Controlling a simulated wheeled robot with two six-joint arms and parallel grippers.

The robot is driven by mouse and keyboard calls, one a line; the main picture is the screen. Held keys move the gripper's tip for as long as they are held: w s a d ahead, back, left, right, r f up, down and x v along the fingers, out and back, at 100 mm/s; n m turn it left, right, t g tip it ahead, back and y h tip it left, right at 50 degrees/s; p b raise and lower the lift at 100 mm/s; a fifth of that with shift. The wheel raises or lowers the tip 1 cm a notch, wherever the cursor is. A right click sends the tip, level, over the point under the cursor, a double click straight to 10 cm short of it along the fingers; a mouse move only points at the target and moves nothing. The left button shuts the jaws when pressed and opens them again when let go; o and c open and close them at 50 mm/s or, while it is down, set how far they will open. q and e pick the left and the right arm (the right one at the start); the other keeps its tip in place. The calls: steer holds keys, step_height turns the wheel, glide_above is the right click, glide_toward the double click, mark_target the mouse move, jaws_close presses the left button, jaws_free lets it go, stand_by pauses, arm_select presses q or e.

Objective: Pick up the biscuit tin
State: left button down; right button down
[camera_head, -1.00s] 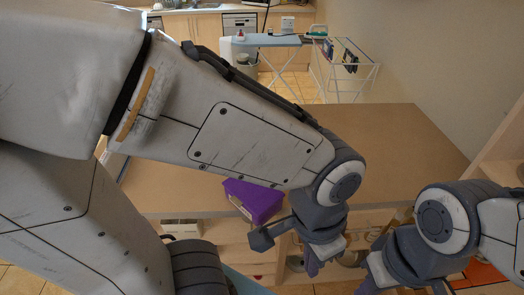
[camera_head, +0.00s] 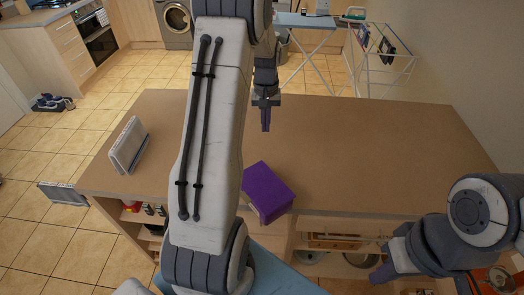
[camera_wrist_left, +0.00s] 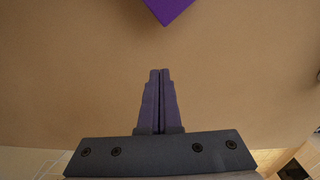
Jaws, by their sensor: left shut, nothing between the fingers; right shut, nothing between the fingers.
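A purple box (camera_head: 268,192), the only tin-like thing I see, sits near the front edge of the brown counter, just right of my left arm. I cannot tell for sure that it is the biscuit tin. My left gripper (camera_head: 265,122) is shut and empty, over the far part of the counter, apart from the box. In the left wrist view its closed fingers (camera_wrist_left: 160,75) point at bare counter, and a corner of the purple box (camera_wrist_left: 168,8) shows at the top edge. My right gripper (camera_head: 380,274) is shut and empty, low at the counter's front right.
The brown counter (camera_head: 370,150) is clear across its middle and right. A pale upright slatted object (camera_head: 129,146) stands at its left end. Open shelves (camera_head: 330,232) with dishes lie below the front edge. A drying rack (camera_head: 380,58) and ironing board (camera_head: 305,20) stand beyond.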

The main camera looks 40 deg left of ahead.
arm_select(q)
steer(key=shift+n, duration=0.3)
steer(key=f+p, duration=0.1)
steer(key=f, duration=0.2)
steer(key=a+f+p, duration=0.1)
steer(key=f, duration=0.3)
steer(key=a+f+p, duration=0.1)
steer(key=f, duration=0.2)
steer(key=shift+s+f, duration=0.25)
steer(key=shift+f, duration=0.15)
steer(key=shift+s+d+r+p, duration=0.15)
steer(key=shift+s+d+p, duration=0.3)
steer(key=shift+s+p, duration=0.05)
steer(key=shift+s+d+r+p, duration=0.15)
steer(key=shift+s+d+p, duration=0.3)
steer(key=shift+s+p, duration=0.05)
steer(key=shift+s+d+f, duration=0.15)
steer(key=shift+s+d, duration=0.2)
steer(key=shift+s, duration=0.15)
steer(key=shift+d+f, duration=0.1)
